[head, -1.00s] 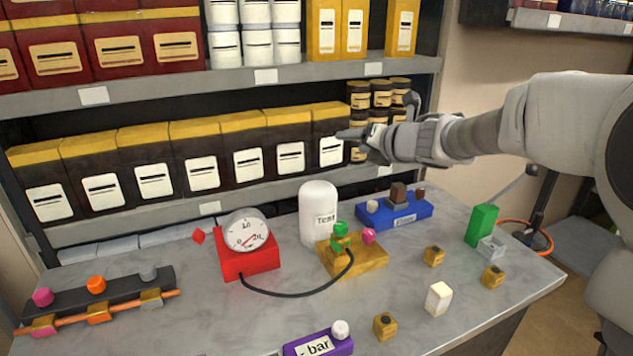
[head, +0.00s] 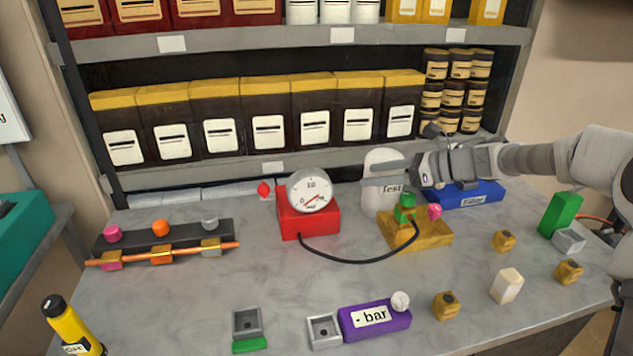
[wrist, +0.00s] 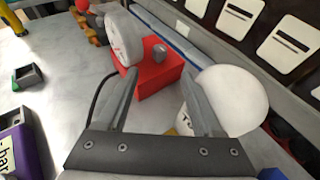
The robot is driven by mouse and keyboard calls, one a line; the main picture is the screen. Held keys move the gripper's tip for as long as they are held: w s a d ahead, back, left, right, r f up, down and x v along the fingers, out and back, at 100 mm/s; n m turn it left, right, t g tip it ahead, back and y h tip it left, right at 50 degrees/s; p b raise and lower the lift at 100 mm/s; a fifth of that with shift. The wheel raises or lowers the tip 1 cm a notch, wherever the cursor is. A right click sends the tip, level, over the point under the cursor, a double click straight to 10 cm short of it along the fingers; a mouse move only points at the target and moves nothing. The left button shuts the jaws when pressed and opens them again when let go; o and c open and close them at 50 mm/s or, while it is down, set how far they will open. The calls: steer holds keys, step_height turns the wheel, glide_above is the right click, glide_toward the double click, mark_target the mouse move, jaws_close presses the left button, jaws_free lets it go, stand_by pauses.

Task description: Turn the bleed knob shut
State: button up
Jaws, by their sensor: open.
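My gripper (head: 366,176) is open and empty, with its fingers pointing left across the white "Test" vessel (head: 383,206). A yellow block (head: 431,238) in front of the vessel carries a green knob (head: 405,207) and a pink knob (head: 434,211). Both knobs are just below my gripper in the head view. No label reading "bleed" is legible, so I cannot tell which knob it is. In the wrist view the fingers (wrist: 160,74) lie over the red gauge box (wrist: 155,92), with the vessel (wrist: 232,98) at the right finger. The yellow block is mostly hidden there.
The round gauge (head: 310,190) on the red box has a black hose to the yellow block. A blue block (head: 480,194) is behind right. A purple "bar" block (head: 372,320) and loose small blocks (head: 446,305) are in front.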

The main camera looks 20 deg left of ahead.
mark_target(322, 181)
steer(key=b+x, duration=0.1)
steer(key=x, duration=1.4)
steer(key=shift+a+f, duration=0.2)
steer(key=shift+a, duration=0.05)
jaws_close()
